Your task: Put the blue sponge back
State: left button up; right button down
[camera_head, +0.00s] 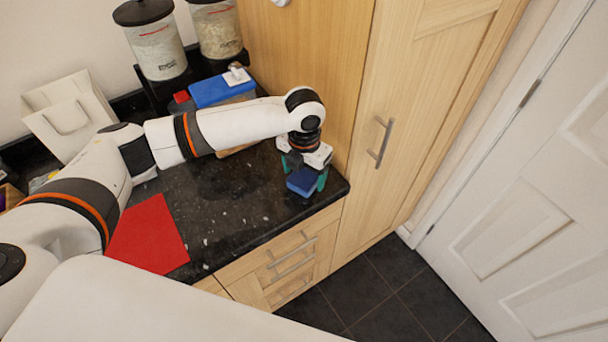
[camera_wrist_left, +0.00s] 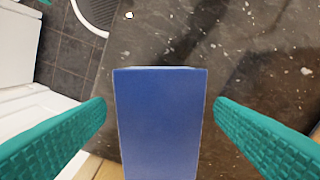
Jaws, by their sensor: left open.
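The blue sponge (camera_head: 302,182) is at the right front corner of the dark granite counter (camera_head: 240,215). My left gripper (camera_head: 306,181) is over that corner, with its green fingers on either side of the sponge. In the left wrist view the sponge (camera_wrist_left: 160,122) stands between the two open fingers, with a visible gap on each side. Whether the sponge rests on the counter is hard to tell. My right gripper is not in view.
A red sheet (camera_head: 150,235) lies on the counter at the left. A tall wooden cupboard (camera_head: 350,90) borders the counter's right side. Drawers are below the front edge.

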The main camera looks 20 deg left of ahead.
aim_at(304, 177)
pick_arm(q)
notch_tip(304, 177, up, 11)
jog(key=b, duration=0.2)
jog(key=shift+f, duration=0.15)
dwell(0.4)
